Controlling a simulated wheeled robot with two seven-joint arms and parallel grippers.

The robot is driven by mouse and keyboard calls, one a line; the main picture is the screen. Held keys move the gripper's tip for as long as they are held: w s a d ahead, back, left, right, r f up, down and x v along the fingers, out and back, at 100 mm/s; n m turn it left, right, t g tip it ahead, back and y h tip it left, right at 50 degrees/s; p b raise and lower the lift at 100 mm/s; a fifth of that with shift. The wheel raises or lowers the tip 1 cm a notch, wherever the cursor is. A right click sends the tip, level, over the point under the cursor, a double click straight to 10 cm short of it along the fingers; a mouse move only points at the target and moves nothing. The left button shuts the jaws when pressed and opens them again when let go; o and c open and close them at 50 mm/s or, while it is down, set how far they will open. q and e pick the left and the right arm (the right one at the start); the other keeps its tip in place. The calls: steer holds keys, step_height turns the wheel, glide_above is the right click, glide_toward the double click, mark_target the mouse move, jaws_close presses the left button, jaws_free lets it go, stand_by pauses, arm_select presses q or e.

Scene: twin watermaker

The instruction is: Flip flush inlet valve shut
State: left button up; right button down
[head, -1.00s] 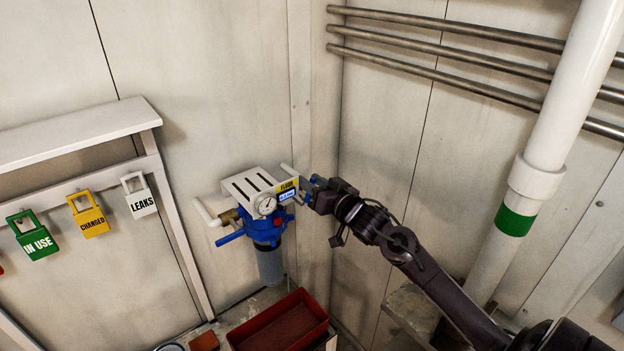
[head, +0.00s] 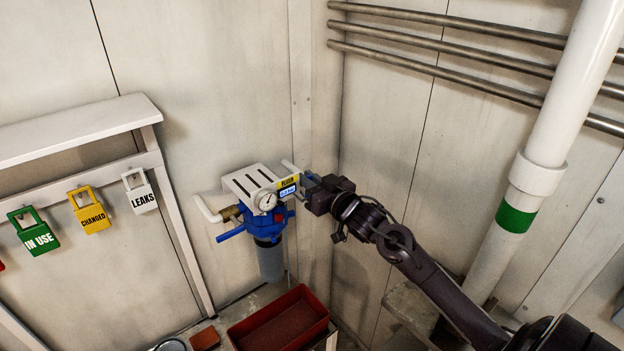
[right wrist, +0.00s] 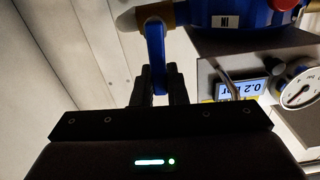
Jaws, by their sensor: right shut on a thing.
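The blue filter head (head: 264,228) with its grey bowl (head: 270,261) hangs under a white bracket on the wall. In the right wrist view, the flush inlet valve's blue lever (right wrist: 155,48) sits on a brass fitting (right wrist: 156,13) at the side of the filter head marked IN. My right gripper (head: 309,189) is at the right side of the filter. Its dark fingers (right wrist: 156,92) are shut on the lever, hiding the end of it. In the head view the gripper mostly hides this lever. My left gripper is not in view.
A second blue lever (head: 231,234) is at the filter's left. A gauge (head: 267,201) and small display (head: 288,191) are on the bracket. A red tray (head: 278,322) is below. Green, yellow and white tags (head: 141,199) hang at left. A white pipe (head: 540,150) stands at right.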

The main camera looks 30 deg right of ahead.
steer(key=shift+a+n, duration=0.2)
steer(key=shift+n, duration=0.4)
steer(key=c, duration=1.4)
jaws_free()
steer(key=shift+c, duration=0.2)
steer(key=shift+f, duration=0.1)
